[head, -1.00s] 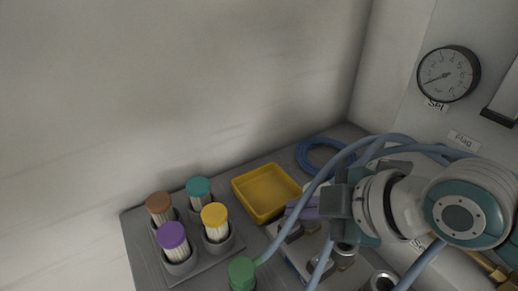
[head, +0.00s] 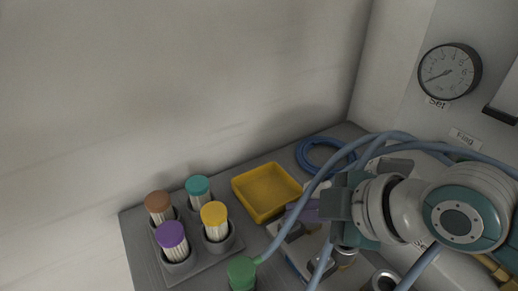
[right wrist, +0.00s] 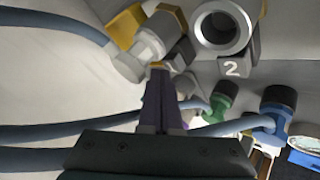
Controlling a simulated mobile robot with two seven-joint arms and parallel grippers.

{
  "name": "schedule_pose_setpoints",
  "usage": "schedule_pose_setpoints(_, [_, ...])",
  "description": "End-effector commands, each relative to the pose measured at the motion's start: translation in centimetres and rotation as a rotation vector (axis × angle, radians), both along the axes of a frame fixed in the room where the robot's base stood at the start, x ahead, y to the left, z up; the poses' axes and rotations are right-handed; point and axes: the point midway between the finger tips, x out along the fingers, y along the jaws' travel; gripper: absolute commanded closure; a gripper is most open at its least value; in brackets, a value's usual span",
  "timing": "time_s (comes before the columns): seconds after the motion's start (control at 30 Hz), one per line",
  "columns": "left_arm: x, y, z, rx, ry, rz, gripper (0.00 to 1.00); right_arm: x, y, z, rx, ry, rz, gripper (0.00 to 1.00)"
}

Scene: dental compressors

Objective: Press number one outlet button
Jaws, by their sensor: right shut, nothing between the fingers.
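My right gripper (head: 308,213) shows in the head view, its purple fingers pointing left over the metal fittings at the table's right part. In the right wrist view its fingers (right wrist: 160,80) are shut with nothing between them. Their tips are just below a grey hose fitting (right wrist: 155,40); I cannot tell if they touch. My left gripper is not in view.
Blue hoses (head: 310,190) arch across the arm area. A gauge (head: 448,73) is on the right panel. A green fitting (right wrist: 222,100) lies right of the fingers.

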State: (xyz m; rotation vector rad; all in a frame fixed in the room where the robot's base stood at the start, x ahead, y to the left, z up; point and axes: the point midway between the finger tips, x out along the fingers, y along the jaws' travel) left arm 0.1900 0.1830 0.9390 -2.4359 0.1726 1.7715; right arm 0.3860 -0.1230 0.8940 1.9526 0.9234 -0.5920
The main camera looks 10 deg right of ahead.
Motion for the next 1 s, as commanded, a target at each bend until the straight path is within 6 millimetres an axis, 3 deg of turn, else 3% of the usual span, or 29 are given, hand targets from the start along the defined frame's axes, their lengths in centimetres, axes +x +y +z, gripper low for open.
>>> schedule_pose_setpoints(1.0, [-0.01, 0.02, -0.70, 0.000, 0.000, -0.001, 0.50, -0.02, -0.01, -0.96, -0.001, 0.001, 0.000, 1.00])
